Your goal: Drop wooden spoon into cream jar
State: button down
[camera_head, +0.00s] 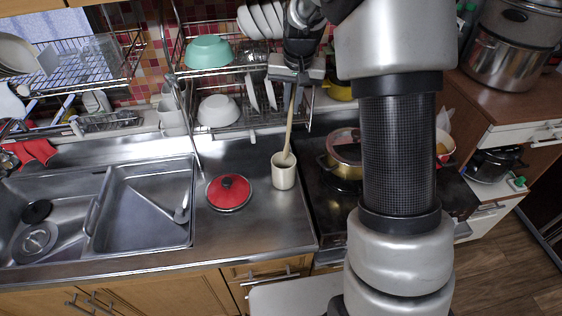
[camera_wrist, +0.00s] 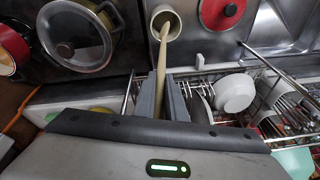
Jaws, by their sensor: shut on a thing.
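The wooden spoon (camera_head: 290,126) hangs nearly upright with a slight tilt, its upper handle in my gripper (camera_head: 296,80). Its lower end is at the mouth of the cream jar (camera_head: 283,175), which stands on the steel counter right of the red lid. In the wrist view, the fingers of my gripper (camera_wrist: 163,98) are shut on the spoon handle (camera_wrist: 161,72). There the spoon's far end reaches into the opening of the cream jar (camera_wrist: 165,12). How deep it sits inside is hidden by the jar wall.
A red lid (camera_head: 229,192) lies left of the jar. A lidded pot (camera_head: 342,153) stands on the stove to the right. A dish rack with a white bowl (camera_head: 218,111) and a teal bowl (camera_head: 208,52) is behind. The sink (camera_head: 150,203) is at left.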

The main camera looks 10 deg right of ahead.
aim_at(291, 118)
jog(key=shift+s+f+b, duration=0.1)
jog(key=shift+f+b, duration=1.75)
jog(key=shift+f, duration=1.1)
jog(key=c, duration=1.7)
grip_release()
jog(key=shift+c, duration=0.2)
jog(key=shift+r, duration=0.1)
jog(key=v, duration=1.7)
jog(key=shift+s+a+r, duration=0.1)
jog(key=shift+s+r, duration=0.05)
jog(key=shift+r, duration=0.05)
jog(key=s+r+n+t, duration=0.1)
jog(key=s+r, duration=0.2)
jog(key=s, duration=1.2)
jog(key=s+f+n, duration=0.1)
jog(key=s+f, duration=0.1)
jog(key=s, duration=0.4)
jog(key=s+a+f+n+t, duration=0.1)
jog(key=s+f, duration=0.1)
jog(key=s, duration=0.4)
jog(key=shift+s+f+t, duration=0.3)
jog(key=shift+f, duration=0.05)
